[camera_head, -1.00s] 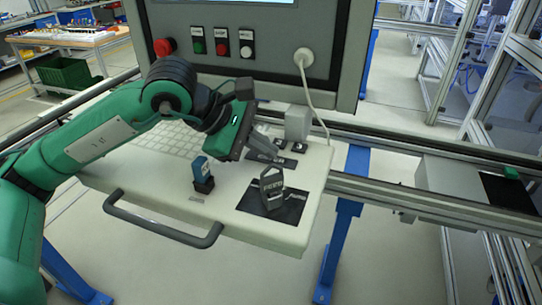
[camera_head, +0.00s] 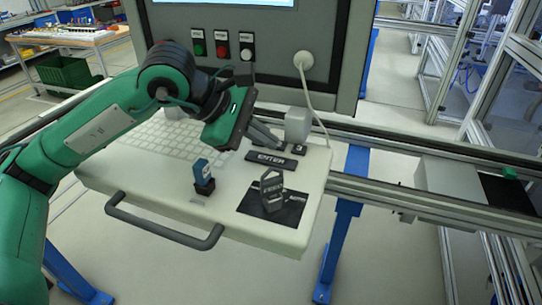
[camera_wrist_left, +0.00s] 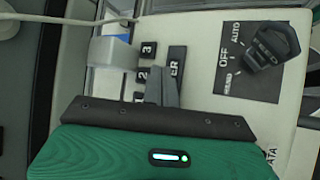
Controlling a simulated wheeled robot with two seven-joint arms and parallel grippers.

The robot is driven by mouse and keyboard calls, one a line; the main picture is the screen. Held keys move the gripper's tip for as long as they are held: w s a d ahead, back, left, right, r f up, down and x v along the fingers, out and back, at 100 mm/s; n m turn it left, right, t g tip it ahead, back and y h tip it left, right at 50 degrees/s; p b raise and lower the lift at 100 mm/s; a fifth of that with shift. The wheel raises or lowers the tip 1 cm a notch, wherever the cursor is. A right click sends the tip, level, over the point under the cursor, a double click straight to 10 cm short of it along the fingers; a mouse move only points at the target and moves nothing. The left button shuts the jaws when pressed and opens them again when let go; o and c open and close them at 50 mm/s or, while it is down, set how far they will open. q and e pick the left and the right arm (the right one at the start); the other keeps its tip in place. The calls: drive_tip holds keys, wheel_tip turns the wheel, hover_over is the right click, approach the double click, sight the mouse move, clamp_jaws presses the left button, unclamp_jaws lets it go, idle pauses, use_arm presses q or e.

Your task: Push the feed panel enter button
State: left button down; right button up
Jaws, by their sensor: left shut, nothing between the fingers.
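The ENTER button (camera_head: 270,160) is a long black key with white letters on the pale feed panel (camera_head: 150,192). In the left wrist view its end letters (camera_wrist_left: 175,70) show, and the rest is hidden behind my fingers. My left gripper (camera_head: 279,143) has its grey fingers shut and empty. In the head view the fingertips appear just behind the ENTER button, near the small number keys (camera_head: 299,150). In the left wrist view the fingers (camera_wrist_left: 162,75) overlap the keys. I cannot tell whether they touch. My right gripper is not in view.
A rotary AUTO/OFF switch (camera_head: 271,188) and a blue-and-black key-like piece (camera_head: 203,174) stand up from the panel. A grey box (camera_head: 298,123) with a white cable (camera_head: 312,100) sits behind. A handle (camera_head: 165,228) runs along the front. The screen cabinet (camera_head: 290,28) rises behind.

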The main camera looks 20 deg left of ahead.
sight(264, 160)
use_arm(q)
wheel_tip(264, 160, up, 4)
drive_tip(key=shift+r+p, duration=0.1)
drive_tip(key=shift+p, duration=0.7)
